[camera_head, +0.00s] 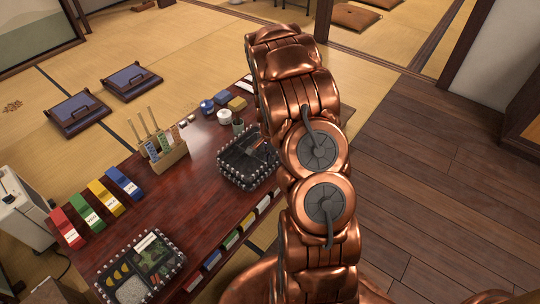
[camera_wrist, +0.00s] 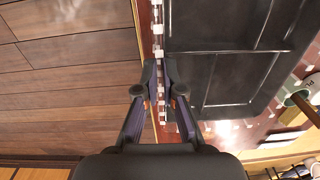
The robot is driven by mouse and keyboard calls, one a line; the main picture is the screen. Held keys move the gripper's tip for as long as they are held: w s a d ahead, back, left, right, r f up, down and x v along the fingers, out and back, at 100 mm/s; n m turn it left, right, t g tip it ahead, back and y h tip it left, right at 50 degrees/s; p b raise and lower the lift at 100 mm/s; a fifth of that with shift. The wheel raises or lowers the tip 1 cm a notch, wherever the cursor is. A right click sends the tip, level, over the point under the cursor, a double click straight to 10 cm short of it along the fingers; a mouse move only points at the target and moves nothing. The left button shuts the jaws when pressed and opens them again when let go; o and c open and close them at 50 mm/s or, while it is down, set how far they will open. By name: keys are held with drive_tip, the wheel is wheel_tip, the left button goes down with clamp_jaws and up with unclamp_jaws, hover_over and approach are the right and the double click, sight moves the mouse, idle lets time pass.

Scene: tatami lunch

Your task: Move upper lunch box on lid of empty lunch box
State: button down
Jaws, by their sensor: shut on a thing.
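A black lunch box (camera_head: 236,165) with compartments and a pale-studded rim is at the middle of the dark red table, partly hidden by my arm. In the wrist view, my gripper (camera_wrist: 160,75) is shut on the studded rim of a black compartmented lunch box (camera_wrist: 225,78), whose visible compartments look empty. Whether it rests on something or is lifted, I cannot tell. My gripper is hidden behind my arm in the head view. Another studded lunch box (camera_head: 152,246), holding white, yellow and green food, stands at the table's near left end.
The table (camera_head: 185,205) also bears a wooden holder (camera_head: 168,158) with upright sticks, coloured boxes (camera_head: 85,209) at left, and small cups (camera_head: 225,116) at the back. A cup (camera_wrist: 299,98) shows at the wrist view's right. Bare wooden floor (camera_head: 430,190) lies right of my arm.

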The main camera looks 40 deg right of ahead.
drive_tip(key=shift+f, duration=0.95)
idle(1.5)
drive_tip(key=c, duration=0.7)
unclamp_jaws()
drive_tip(key=shift+r+p, duration=1.65)
drive_tip(key=shift+r, duration=2.4)
